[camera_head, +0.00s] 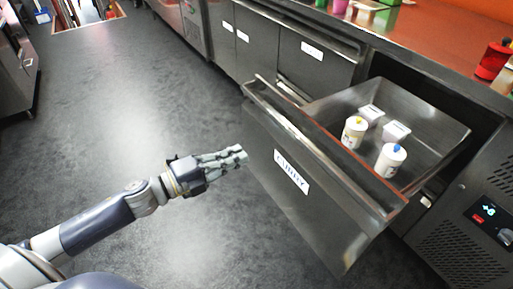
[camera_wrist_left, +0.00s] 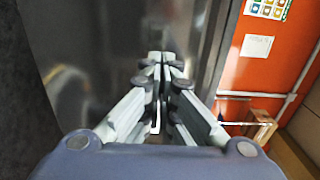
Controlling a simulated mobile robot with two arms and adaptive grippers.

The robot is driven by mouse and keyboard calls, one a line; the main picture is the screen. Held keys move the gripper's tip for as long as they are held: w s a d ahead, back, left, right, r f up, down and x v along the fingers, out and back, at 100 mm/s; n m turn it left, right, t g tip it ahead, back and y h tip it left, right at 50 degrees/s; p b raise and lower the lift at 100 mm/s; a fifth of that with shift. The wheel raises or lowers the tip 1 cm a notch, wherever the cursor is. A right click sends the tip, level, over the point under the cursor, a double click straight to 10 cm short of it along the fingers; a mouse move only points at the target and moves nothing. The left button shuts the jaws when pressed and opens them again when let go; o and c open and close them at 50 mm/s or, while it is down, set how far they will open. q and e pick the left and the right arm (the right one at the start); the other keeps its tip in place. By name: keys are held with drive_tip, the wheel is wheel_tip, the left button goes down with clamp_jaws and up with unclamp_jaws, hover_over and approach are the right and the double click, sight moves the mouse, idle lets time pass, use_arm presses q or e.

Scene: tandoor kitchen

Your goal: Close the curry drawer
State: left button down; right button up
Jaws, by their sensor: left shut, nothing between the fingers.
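The curry drawer (camera_head: 285,178) is pulled out of the counter, with a white "CURRY" label (camera_head: 291,172) on its steel front. Inside it stand two white tubs with coloured knobs (camera_head: 390,159) and two small white boxes (camera_head: 396,131). My left gripper (camera_head: 243,152) is shut and empty, just left of the drawer front near its far end. I cannot tell whether it touches the steel. In the left wrist view the shut fingers (camera_wrist_left: 159,62) point at a blurred grey metal surface. My right gripper is not in view.
Other labelled steel drawers (camera_head: 310,52) beyond are shut. An orange countertop (camera_head: 440,38) runs above, with a red container (camera_head: 493,60) near its edge. A control panel (camera_head: 487,217) is at the right. The dark floor (camera_head: 130,110) to the left is clear.

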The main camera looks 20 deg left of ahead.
sight(266, 142)
use_arm(q)
drive_tip(key=x, duration=0.4)
drive_tip(key=shift+w+d, duration=0.1)
drive_tip(key=shift+x, duration=0.9)
drive_tip(key=shift+w+d, duration=0.1)
drive_tip(key=shift+w, duration=0.05)
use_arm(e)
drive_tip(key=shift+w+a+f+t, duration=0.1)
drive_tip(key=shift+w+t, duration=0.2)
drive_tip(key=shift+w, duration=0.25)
